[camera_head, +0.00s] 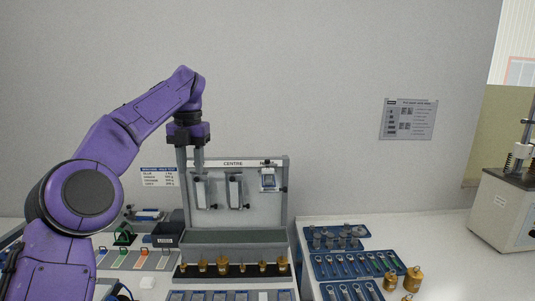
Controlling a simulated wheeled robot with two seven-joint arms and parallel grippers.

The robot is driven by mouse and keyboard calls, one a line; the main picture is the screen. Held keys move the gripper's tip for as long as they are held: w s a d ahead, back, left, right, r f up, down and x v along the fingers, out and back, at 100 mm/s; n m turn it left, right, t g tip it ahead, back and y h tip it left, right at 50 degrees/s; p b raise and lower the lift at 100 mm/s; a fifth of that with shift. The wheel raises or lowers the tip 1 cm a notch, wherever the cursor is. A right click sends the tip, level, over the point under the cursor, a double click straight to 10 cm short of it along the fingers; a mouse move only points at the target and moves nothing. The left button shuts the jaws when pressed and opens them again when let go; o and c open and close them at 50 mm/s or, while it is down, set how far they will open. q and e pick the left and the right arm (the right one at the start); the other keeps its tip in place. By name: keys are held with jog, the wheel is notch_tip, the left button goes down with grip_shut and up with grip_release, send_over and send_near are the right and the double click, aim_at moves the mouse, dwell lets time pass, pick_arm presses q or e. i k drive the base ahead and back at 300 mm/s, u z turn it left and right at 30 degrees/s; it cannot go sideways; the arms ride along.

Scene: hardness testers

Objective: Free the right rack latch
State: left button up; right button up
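A grey upright rack (262,215) labelled CENTRE stands on the bench. Small dark knobs show on it, one at its top right (267,162) and one on its right edge (283,190); I cannot tell which of them is a latch. No rack labelled right shows. My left gripper (191,168) points down at the rack's upper left, its two grey fingers apart with nothing visible between them. It overlaps the rack's left edge in the picture, and I cannot tell whether it touches. My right gripper is out of view.
Brass weights (223,265) stand in front. Blue trays (350,264) and larger brass weights (412,279) lie right. A grey machine (505,210) stands far right.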

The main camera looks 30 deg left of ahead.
aim_at(266, 162)
jog(key=i, duration=1.35)
